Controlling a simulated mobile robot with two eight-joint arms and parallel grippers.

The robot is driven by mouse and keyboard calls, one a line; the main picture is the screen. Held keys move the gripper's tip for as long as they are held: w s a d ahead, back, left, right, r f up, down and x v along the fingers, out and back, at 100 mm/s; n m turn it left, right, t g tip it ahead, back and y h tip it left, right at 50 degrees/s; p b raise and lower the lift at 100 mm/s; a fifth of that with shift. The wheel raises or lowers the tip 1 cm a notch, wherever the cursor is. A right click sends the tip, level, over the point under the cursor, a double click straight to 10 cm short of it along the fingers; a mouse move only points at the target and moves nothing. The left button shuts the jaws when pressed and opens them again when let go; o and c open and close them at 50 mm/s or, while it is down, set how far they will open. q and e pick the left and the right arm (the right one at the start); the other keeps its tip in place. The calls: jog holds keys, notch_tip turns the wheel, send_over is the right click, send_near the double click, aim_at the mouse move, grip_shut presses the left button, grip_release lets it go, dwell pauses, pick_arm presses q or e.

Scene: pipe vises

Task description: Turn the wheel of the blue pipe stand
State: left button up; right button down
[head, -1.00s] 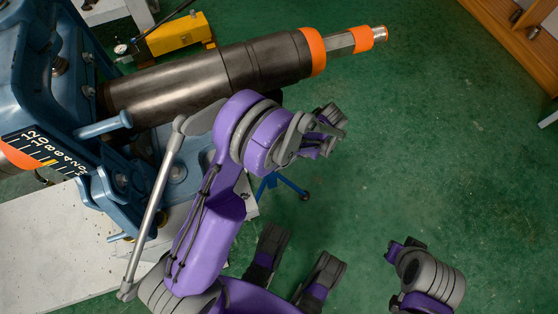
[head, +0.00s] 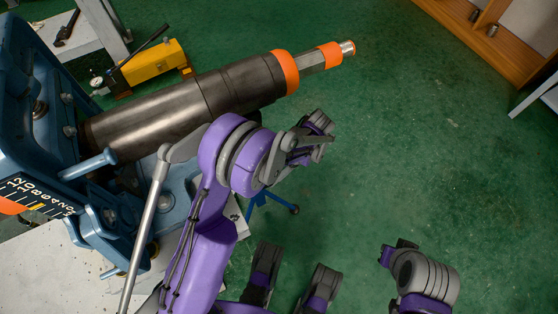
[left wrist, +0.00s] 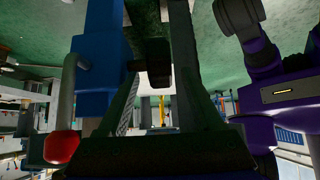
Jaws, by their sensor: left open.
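A small part of the blue pipe stand (head: 294,209), a thin blue leg with a dark foot, shows on the floor in the head view. My purple left arm covers the rest of it, and I cannot make out its wheel. The head view shows the far end of my left arm above the floor, right of the stand. In the left wrist view my left gripper (left wrist: 160,80) is open, its dark fingers apart. A blue block (left wrist: 100,75) and a red knob (left wrist: 62,147) on a grey bar are beside it there. I cannot tell whether they belong to the stand.
A large blue vise (head: 25,110) at the left holds a dark pipe (head: 190,105) with orange rings, reaching across above my arm. A yellow tool (head: 152,64) stands behind. A wooden shelf (head: 490,35) is at the far right. The green floor between is clear.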

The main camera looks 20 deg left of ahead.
pick_arm(q)
jog(key=b+v, duration=0.7)
jog(key=shift+r, duration=0.25)
pick_arm(e)
jog(key=s+x, duration=0.1)
jog(key=x, duration=0.6)
jog(key=shift+s+f, duration=0.25)
pick_arm(q)
jog(key=shift+w, duration=0.15)
